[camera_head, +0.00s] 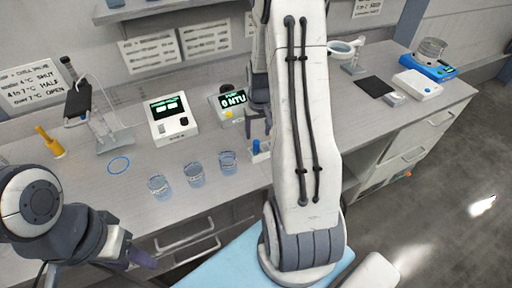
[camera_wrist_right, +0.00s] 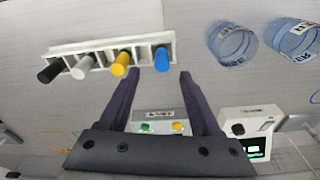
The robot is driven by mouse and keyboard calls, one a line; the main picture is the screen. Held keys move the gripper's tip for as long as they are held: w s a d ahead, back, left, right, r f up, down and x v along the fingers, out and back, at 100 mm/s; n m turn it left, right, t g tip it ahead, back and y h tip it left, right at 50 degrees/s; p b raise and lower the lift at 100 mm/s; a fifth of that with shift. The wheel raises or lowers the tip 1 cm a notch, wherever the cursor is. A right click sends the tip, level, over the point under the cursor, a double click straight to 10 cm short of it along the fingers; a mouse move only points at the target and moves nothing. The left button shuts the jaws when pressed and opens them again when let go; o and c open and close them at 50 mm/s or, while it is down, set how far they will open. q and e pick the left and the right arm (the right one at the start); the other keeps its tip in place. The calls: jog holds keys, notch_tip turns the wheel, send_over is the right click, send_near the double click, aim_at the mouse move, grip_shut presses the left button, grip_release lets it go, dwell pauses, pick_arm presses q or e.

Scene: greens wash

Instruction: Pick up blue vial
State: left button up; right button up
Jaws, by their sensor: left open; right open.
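The blue vial (camera_wrist_right: 162,58) stands at the right end of a white rack (camera_wrist_right: 95,47) in the right wrist view, beside yellow, white and black vials. My right gripper (camera_wrist_right: 160,74) is open, with the blue vial just beyond and between its fingertips, not gripped. In the head view a blue cap (camera_head: 256,146) shows just below my right gripper (camera_head: 258,128); my right arm hides most of the rack. My left gripper (camera_head: 143,258) is open and empty at the lower left, in front of the bench.
Three clear beakers (camera_head: 193,174) stand left of the rack. A turbidity meter (camera_head: 230,103) and another display box (camera_head: 172,118) stand behind. A blue ring (camera_head: 118,166) lies on the bench near a stand (camera_head: 112,138). A balance (camera_head: 418,85) is at the right.

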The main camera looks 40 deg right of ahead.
aim_at(256, 142)
jog(key=f, duration=0.1)
jog(key=f+p, duration=0.1)
jog(key=f, duration=0.1)
jog(key=f+p, duration=0.1)
jog(key=f, duration=0.1)
jog(key=shift+w, duration=0.4)
jog(key=shift+f, duration=0.3)
jog(key=shift+c, duration=0.3)
grip_shut()
